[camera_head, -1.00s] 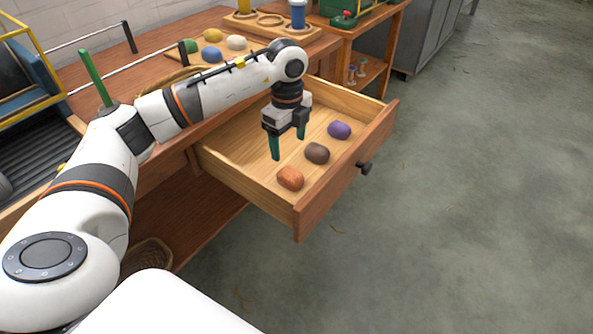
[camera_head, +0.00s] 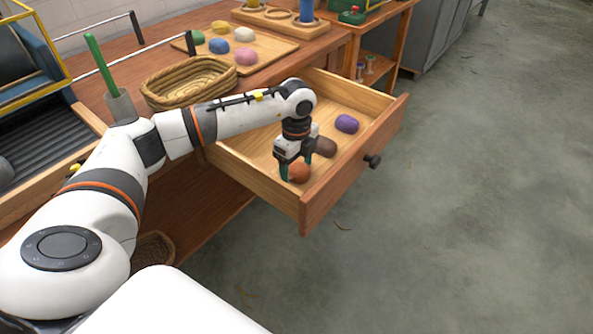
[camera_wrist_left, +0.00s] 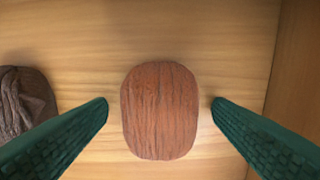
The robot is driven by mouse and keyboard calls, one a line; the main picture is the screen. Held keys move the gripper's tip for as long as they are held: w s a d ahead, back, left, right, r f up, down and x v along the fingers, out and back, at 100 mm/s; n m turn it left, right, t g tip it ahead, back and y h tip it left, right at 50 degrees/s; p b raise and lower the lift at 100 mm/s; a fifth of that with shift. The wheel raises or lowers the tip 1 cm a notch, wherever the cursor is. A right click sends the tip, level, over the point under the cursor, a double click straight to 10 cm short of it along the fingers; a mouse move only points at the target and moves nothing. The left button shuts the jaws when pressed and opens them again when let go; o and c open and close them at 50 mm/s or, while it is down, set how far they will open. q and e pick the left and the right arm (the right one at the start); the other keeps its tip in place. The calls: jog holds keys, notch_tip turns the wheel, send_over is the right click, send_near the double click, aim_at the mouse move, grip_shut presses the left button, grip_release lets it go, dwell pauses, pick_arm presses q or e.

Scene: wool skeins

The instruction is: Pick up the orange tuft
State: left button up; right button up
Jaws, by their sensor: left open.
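The orange tuft (camera_head: 300,173) lies on the floor of the open drawer, near its front left corner, partly hidden by my gripper in the head view. In the left wrist view the orange tuft (camera_wrist_left: 160,110) sits between my two green fingers, with a gap on each side. My left gripper (camera_head: 296,172) is open and points down over the tuft. It also shows in the left wrist view (camera_wrist_left: 160,106), holding nothing. My right gripper is not in view.
A brown tuft (camera_head: 325,147) lies close beside the orange one, and a purple tuft (camera_head: 346,124) farther back. The drawer's front wall (camera_head: 350,172) is near the gripper. A wicker basket (camera_head: 188,82) and a board of tufts (camera_head: 268,55) stand on the bench.

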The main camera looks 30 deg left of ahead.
pick_arm(q)
jog(key=shift+c, duration=0.2)
jog(key=shift+r, duration=0.1)
jog(key=c, duration=1)
